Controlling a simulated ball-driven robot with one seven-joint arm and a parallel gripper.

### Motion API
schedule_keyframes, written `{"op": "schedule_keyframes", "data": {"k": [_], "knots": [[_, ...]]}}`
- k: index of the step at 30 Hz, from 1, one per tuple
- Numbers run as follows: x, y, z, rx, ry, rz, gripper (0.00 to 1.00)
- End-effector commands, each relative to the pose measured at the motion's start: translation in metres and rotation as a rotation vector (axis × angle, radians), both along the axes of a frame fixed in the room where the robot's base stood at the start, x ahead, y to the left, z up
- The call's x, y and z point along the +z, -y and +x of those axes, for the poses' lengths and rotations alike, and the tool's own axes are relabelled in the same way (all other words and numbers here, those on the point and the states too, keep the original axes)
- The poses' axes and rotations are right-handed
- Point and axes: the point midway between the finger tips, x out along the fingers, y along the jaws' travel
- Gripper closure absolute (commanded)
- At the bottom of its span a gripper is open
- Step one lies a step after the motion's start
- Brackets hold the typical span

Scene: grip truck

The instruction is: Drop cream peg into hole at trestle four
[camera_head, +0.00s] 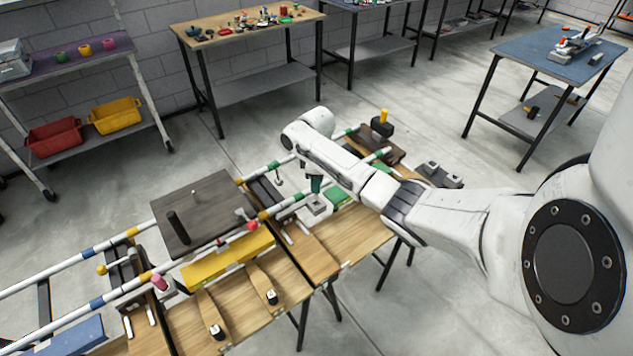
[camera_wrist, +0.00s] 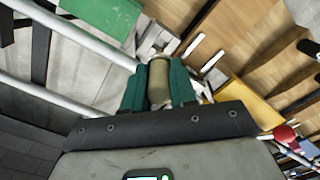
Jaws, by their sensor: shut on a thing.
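My gripper (camera_wrist: 157,88) has two green fingers shut on a cream peg (camera_wrist: 159,80), a tan cylinder that shows between them in the wrist view. In the head view my gripper (camera_head: 316,184) points down over a light grey block (camera_head: 316,204) on the wooden bench top, and the arm hides the peg. In the wrist view the grey block lies behind the peg's far end, largely hidden. I cannot see a hole opening, nor tell whether the peg touches the block. No trestle number is readable.
Two striped rails (camera_head: 137,232) run along the bench close to my gripper. A dark board (camera_head: 200,213) and a yellow bar (camera_head: 228,260) lie to the left. A green block (camera_head: 338,196) is just right of my gripper. The open floor lies behind the bench.

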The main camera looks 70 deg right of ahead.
Motion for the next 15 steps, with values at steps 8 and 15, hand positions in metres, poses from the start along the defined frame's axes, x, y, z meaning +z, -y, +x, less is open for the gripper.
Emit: {"op": "schedule_keyframes", "data": {"k": [8,15], "knots": [[-0.014,0.000,0.000,-0.001,0.001,0.000,1.00],[-0.025,0.000,0.000,-0.001,0.000,-0.001,1.00]]}}
